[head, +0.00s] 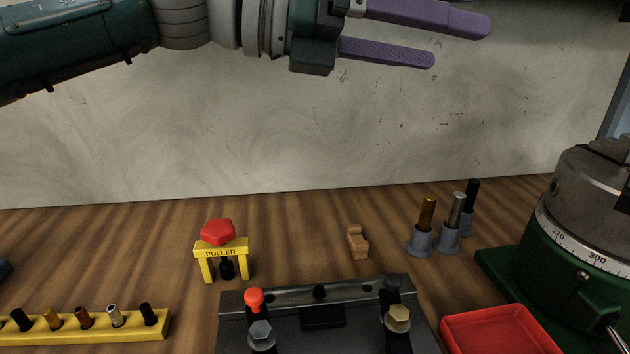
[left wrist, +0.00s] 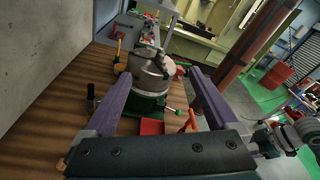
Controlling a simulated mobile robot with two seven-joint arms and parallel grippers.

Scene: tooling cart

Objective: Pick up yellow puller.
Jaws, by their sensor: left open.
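The yellow puller (head: 222,252) stands upright on the wooden bench, left of centre in the head view. It is a yellow bridge marked PULLER with a red knob on top and a dark part under it. My left gripper (head: 460,40) is high above the bench at the top of the head view, up and to the right of the puller. Its purple fingers are apart and nothing is between them. In the left wrist view the fingers (left wrist: 160,98) are also spread. The puller cannot be made out there.
A dark fixture plate (head: 320,290) with bolts lies right of and nearer than the puller. A yellow rack (head: 90,328) with several pins is at the front left. A small tan block (head: 357,241), grey holders (head: 420,243), a red tray (head: 500,332) and a green rotary table (head: 570,260) are to the right.

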